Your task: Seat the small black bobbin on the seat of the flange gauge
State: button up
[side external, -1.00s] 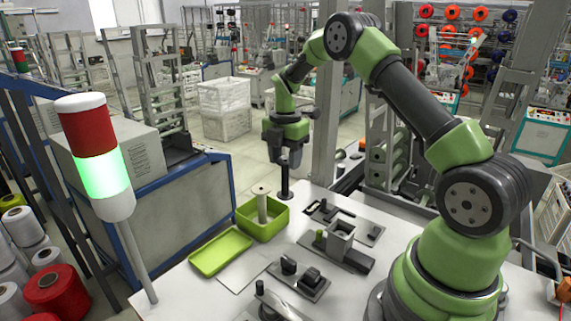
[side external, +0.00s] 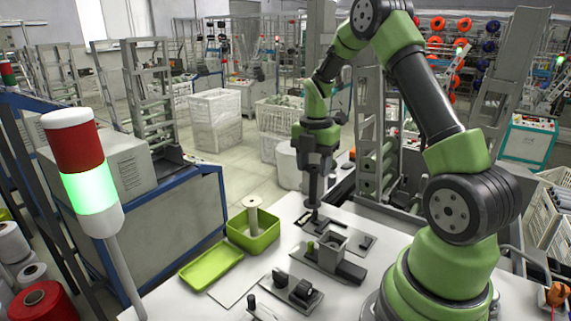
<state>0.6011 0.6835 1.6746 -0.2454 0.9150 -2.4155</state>
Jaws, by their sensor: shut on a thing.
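My gripper (side external: 314,170) is shut on the small black bobbin (side external: 313,190), which hangs upright below the jaws. Its upper part is hidden by the gripper. The bobbin's lower end is over the left end of a flat grey plate (side external: 345,232) with dark fittings, which looks like the flange gauge. I cannot tell whether the bobbin touches the plate or is a little above it. The seat is too small and partly covered to make out.
A grey square-topped block on a dark base (side external: 350,271) stands just in front of the plate. A green bin (side external: 238,240) with a pale bobbin (side external: 253,216) and a shallow green tray (side external: 212,267) are to the left. A fixture with black parts (side external: 292,291) is nearer the camera.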

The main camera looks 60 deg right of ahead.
jog(key=s, duration=1)
jog(key=shift+s+a+f, duration=0.1)
jog(key=shift+s+f, duration=0.1)
jog(key=shift+f, duration=0.9)
jog(key=shift+s+a+f, duration=0.1)
jog(key=shift+s+f, duration=0.1)
jog(key=shift+f, duration=0.85)
jog(key=shift+f, duration=0.4)
jog(key=o, duration=0.8)
notch_tip(320, 180, up, 7)
